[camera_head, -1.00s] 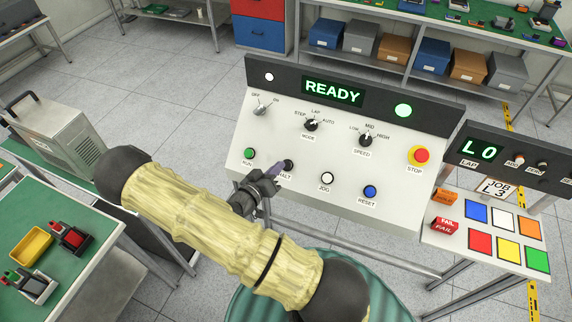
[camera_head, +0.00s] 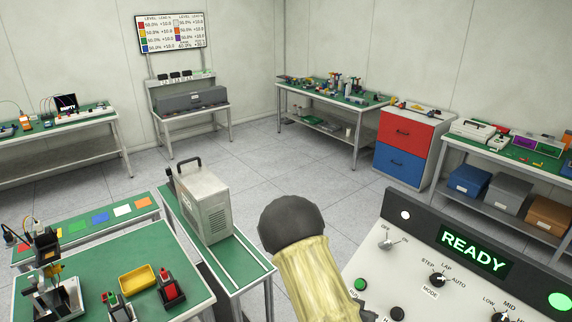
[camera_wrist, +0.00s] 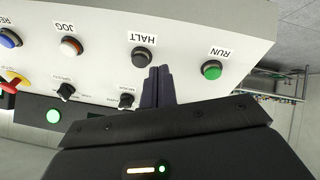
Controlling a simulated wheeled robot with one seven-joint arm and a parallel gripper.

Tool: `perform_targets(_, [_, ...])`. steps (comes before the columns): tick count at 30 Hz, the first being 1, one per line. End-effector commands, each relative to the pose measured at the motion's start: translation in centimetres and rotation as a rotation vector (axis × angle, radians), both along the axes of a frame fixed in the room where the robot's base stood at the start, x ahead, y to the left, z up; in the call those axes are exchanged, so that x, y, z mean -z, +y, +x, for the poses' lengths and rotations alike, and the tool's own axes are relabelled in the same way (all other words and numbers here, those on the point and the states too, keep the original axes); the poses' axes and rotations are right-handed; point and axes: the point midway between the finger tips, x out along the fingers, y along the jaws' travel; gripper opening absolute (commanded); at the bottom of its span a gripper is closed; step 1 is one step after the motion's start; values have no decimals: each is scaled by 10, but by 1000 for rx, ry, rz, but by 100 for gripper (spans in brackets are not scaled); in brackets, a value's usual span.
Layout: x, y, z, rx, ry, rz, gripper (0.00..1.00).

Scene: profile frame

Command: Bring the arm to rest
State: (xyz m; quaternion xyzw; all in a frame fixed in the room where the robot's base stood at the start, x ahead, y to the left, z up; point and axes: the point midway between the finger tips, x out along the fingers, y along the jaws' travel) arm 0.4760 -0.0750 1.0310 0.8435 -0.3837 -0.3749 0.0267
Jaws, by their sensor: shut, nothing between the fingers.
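My arm (camera_head: 305,270) rises from the bottom of the head view in front of the control panel (camera_head: 420,268). In the wrist view my gripper (camera_wrist: 158,72) has its two dark fingers together with nothing between them. The fingertips point at the panel face between the black HALT button (camera_wrist: 141,55) and the green RUN button (camera_wrist: 211,70), closer to HALT. I cannot tell whether they touch the panel. In the head view my gripper is hidden or out of frame. The panel display reads READY (camera_head: 473,248), with a lit green lamp (camera_head: 560,302) to its right.
A grey box-shaped unit (camera_head: 206,205) with a handle stands on a narrow bench left of my arm. A green-topped table (camera_head: 200,262) with a yellow tray (camera_head: 138,281) is at lower left. A red and blue cabinet (camera_head: 409,147) stands behind. The floor between is open.

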Motion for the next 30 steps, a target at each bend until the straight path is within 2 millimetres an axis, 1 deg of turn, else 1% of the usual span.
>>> perform_targets(1, [-3,8,2,-16,11,77,0])
perform_targets(3, [-8,21,2,-48,38,176,0])
perform_targets(8, [-27,50,-4,-142,100,367,0])
perform_targets(11, [-44,65,-12,-210,141,461,0])
perform_targets(15, [-71,81,-29,-312,205,554,0])
perform_targets(19, [-96,88,-53,-407,272,600,0])
perform_targets(24, [-127,86,-90,-517,369,596,0])
perform_targets(27, [-140,81,-111,-561,424,569,0])
perform_targets(30, [-147,76,-125,-584,462,545,0])
